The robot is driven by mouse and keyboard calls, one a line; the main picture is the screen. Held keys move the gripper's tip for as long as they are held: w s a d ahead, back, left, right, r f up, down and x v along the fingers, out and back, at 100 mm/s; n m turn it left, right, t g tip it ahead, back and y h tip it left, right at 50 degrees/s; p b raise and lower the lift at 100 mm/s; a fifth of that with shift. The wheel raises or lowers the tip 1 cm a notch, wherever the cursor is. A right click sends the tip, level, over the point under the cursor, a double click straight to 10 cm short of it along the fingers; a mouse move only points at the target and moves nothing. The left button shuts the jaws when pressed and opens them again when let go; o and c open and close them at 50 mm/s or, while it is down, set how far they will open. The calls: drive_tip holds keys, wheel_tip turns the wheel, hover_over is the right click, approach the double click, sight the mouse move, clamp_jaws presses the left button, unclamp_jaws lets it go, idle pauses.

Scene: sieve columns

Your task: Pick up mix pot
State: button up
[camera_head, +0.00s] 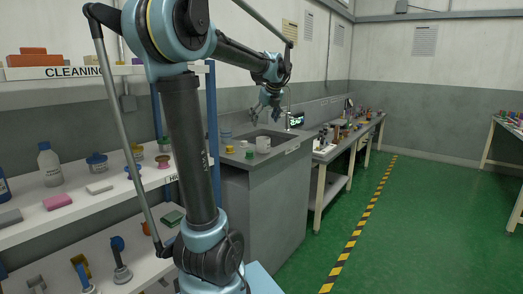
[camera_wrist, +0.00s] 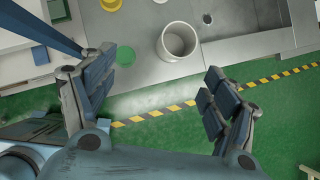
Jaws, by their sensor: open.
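A white, open-topped pot (camera_head: 263,145), which I take to be the mix pot, stands upright on the grey sink counter (camera_head: 268,173). It also shows in the wrist view (camera_wrist: 178,42), near the top middle, close to the counter's front edge, and it looks empty. My gripper (camera_head: 270,107) hangs above the counter, higher than the pot. In the wrist view my gripper (camera_wrist: 158,75) has its fingers spread wide with nothing between them. The pot lies beyond the fingertips and is not touched.
A green disc (camera_wrist: 125,53) and a yellow round item (camera_wrist: 111,4) lie left of the pot in the wrist view. The sink (camera_head: 262,136) lies behind it. Shelves (camera_head: 85,208) with bottles and brushes stand at left. Green floor is open at right.

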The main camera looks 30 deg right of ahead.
sight(263, 142)
drive_tip(key=shift+m, duration=0.9)
drive_tip(key=d+x, duration=0.1)
drive_tip(key=x, duration=0.4)
drive_tip(key=d+x, duration=0.1)
drive_tip(key=x, duration=0.5)
drive_tip(key=d+x, duration=0.1)
drive_tip(key=x, duration=0.5)
drive_tip(key=shift+s+d+r, duration=0.1)
drive_tip(key=shift+d+r, duration=0.1)
drive_tip(key=c, duration=1.2)
